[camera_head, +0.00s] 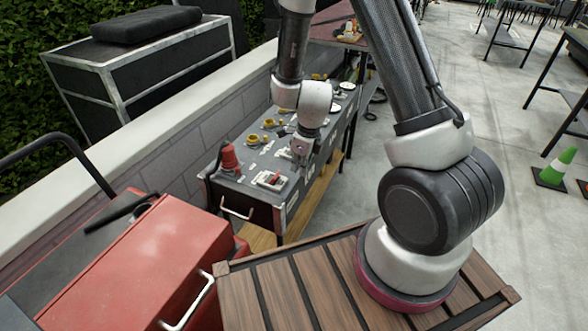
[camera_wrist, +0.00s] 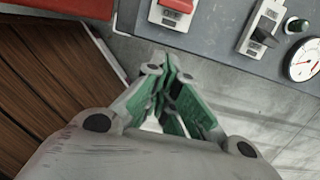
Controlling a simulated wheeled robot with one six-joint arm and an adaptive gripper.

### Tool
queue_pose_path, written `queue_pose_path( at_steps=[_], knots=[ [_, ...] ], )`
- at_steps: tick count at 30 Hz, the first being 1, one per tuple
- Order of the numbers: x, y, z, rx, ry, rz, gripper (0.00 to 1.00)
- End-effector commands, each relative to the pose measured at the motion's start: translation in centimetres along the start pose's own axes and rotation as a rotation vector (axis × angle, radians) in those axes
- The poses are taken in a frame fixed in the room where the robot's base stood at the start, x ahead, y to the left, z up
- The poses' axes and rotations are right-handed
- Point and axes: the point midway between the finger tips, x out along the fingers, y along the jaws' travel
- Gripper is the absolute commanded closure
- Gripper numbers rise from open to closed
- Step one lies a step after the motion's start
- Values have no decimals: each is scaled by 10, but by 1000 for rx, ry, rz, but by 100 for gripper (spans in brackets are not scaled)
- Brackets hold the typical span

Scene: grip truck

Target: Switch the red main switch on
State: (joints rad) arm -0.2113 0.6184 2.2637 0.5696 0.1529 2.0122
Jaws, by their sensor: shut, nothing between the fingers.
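The red main switch (camera_head: 271,178) sits on a white base plate on the dark top of a long bench, near its front end. It also shows in the wrist view (camera_wrist: 178,5), cut off by the top edge. My gripper (camera_head: 299,157) is over the bench top, a little above and to the right of the red switch in the head view. In the wrist view my gripper (camera_wrist: 168,68) has its green-padded fingers closed together and empty. Its tips are apart from the switch in the picture. Whether the switch is on or off I cannot tell.
A red beacon-like object (camera_head: 230,158) stands left of the switch. A black-handled switch (camera_wrist: 262,38), a dark knob (camera_wrist: 297,24) and a round gauge (camera_wrist: 304,60) are to its right in the wrist view. A red box (camera_head: 140,265) stands at the front left.

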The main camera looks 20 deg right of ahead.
Motion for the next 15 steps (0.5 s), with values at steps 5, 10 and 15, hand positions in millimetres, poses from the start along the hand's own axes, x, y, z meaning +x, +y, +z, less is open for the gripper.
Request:
queue_pose_path(
  at_steps=[5,10,15],
  knots=[
    [36,0,-2,1,5,2,100],
    [64,0,-2,1,4,3,100],
    [85,1,0,-2,3,2,100]
  ],
)
